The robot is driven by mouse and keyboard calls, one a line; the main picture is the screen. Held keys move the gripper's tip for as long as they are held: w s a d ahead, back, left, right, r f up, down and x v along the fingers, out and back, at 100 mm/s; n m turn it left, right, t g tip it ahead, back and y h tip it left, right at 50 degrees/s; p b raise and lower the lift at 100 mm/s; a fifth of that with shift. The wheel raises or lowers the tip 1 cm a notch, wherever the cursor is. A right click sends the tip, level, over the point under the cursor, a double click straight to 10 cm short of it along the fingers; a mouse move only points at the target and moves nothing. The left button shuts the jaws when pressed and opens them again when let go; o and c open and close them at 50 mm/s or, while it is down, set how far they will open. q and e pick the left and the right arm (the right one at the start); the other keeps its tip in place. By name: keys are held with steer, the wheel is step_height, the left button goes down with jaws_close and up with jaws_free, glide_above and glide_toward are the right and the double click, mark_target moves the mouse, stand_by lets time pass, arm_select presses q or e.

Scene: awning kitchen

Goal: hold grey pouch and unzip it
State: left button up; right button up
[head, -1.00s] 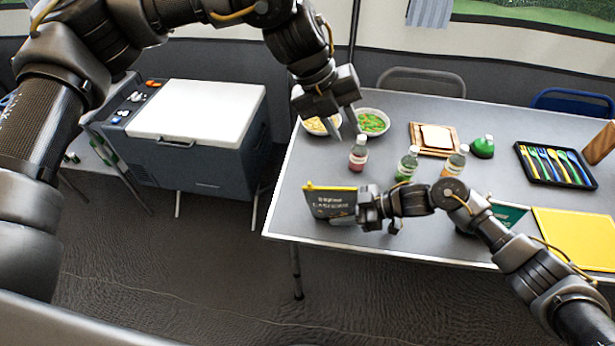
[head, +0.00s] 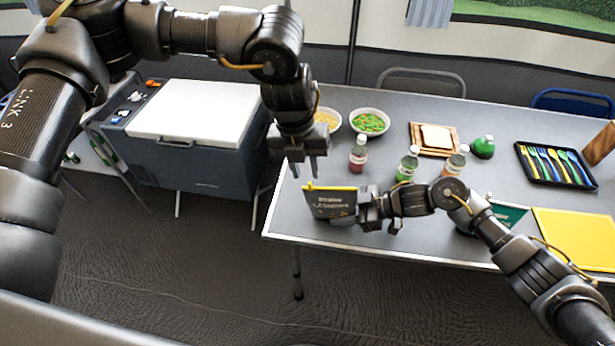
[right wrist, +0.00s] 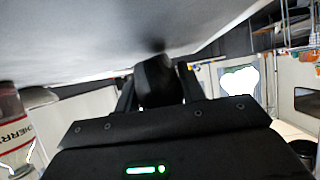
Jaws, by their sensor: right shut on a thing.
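The grey pouch (head: 329,204) stands upright near the left front edge of the table, with pale lettering on its face and a yellow zip along its top edge. My right gripper (head: 363,207) is shut on the pouch's right end. My left gripper (head: 305,172) is open and empty, its fingers pointing down, above and slightly left of the pouch's top left corner in the picture. It is apart from the pouch. In the right wrist view a dark shape shows between the right gripper's fingers (right wrist: 156,85); its details are too dark to tell.
Two bowls, including one of vegetables (head: 369,122), and a red bottle (head: 358,155) stand behind the pouch. A green bottle (head: 407,164) and an orange bottle (head: 455,163) stand behind my right arm. The table's left edge (head: 279,190) is close to the pouch. A white-lidded cooler (head: 195,112) stands left.

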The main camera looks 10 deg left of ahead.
mark_target(308, 187)
arm_select(q)
steer(key=shift+d+f, duration=0.15)
steer(key=shift+f, duration=0.75)
steer(key=shift+d+f, duration=0.15)
steer(key=shift+f, duration=0.75)
jaws_close()
